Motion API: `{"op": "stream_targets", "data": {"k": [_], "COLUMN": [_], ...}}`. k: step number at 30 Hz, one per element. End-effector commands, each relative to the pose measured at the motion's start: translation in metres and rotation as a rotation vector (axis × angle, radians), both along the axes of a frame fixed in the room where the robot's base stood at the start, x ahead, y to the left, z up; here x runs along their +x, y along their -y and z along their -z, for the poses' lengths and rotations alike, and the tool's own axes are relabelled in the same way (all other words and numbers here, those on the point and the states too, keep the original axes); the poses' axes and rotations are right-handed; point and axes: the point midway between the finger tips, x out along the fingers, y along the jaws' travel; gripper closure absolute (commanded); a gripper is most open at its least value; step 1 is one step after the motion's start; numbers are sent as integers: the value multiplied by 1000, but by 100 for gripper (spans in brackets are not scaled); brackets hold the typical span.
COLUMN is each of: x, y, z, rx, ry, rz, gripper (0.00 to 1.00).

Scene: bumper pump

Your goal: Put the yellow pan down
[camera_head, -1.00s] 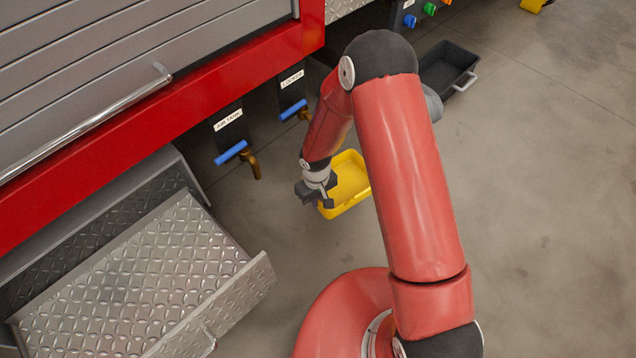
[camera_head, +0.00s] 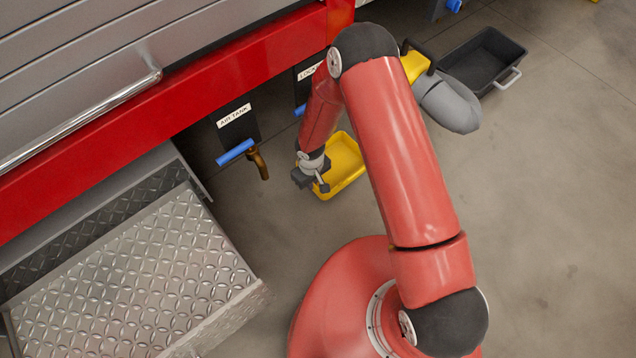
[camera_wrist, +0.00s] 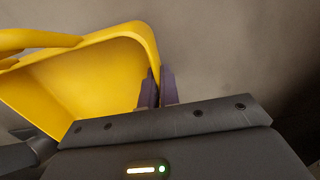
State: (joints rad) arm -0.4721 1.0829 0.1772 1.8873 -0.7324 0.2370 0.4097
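The yellow pan (camera_head: 349,150) is a shallow rectangular tray, in the head view just right of the brass spout under the AIR TANK label. My gripper (camera_head: 319,186) is at its near left edge. In the wrist view the yellow pan (camera_wrist: 95,75) fills the upper left, and the two dark fingers of my gripper (camera_wrist: 158,88) are close together with the pan's rim between them. The pan looks held by that rim. I cannot tell whether its underside touches the floor. My arm covers some of the floor to its right.
A metal tread-plate step (camera_head: 130,270) sticks out at lower left. The red truck side (camera_head: 200,90) has a blue lever with a brass spout (camera_head: 259,163). A dark tray (camera_head: 485,62) and a grey rounded object (camera_head: 448,105) lie at upper right. The floor at right is clear.

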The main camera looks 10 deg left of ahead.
Motion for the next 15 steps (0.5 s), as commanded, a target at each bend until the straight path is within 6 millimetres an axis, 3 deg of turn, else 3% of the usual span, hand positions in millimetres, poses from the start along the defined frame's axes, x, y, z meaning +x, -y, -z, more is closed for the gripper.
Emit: {"op": "stream_targets", "data": {"k": [1, 15], "x": [0, 0], "y": [0, 0], "z": [10, 58], "rx": [-2, -1], "ry": [-1, 1], "rz": [0, 0], "gripper": [100, 100]}}
